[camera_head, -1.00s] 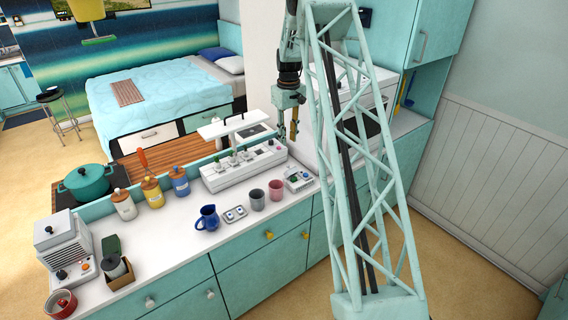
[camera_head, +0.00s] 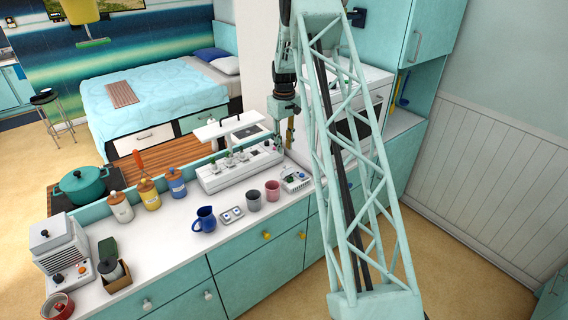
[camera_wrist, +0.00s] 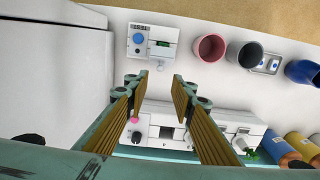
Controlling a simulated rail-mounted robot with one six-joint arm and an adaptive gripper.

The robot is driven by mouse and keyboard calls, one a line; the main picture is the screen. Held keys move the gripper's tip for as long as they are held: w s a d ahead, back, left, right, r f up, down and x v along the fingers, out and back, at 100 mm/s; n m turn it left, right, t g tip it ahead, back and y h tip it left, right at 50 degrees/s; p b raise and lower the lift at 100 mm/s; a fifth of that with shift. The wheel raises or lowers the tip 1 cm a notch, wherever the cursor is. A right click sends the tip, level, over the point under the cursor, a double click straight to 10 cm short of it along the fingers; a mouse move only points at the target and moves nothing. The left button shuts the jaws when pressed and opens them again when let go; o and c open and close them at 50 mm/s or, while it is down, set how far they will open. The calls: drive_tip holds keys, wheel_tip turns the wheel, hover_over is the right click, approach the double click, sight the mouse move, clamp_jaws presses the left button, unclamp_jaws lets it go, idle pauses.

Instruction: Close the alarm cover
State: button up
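A small white box (camera_head: 295,181), which may be the alarm, stands on the counter at the right of the cups. In the wrist view this white box (camera_wrist: 153,43) shows a blue round knob and a small green part, ahead of my fingertips. I cannot tell which part is its cover or how far open it is. My gripper (camera_wrist: 163,79) is open with nothing between its fingers. In the head view my gripper (camera_head: 283,138) hangs above the back of the counter, behind the box and apart from it.
A long white panel with knobs (camera_head: 240,168) lies behind the box, below my fingers in the wrist view. A pink cup (camera_head: 272,190), a grey cup (camera_head: 253,200) and a blue jug (camera_head: 204,219) stand left. A white appliance (camera_wrist: 50,80) stands close by.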

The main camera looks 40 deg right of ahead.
sight(286, 171)
drive_tip(key=shift+f+p, duration=0.65)
drive_tip(key=shift+f, duration=4.3)
clamp_jaws()
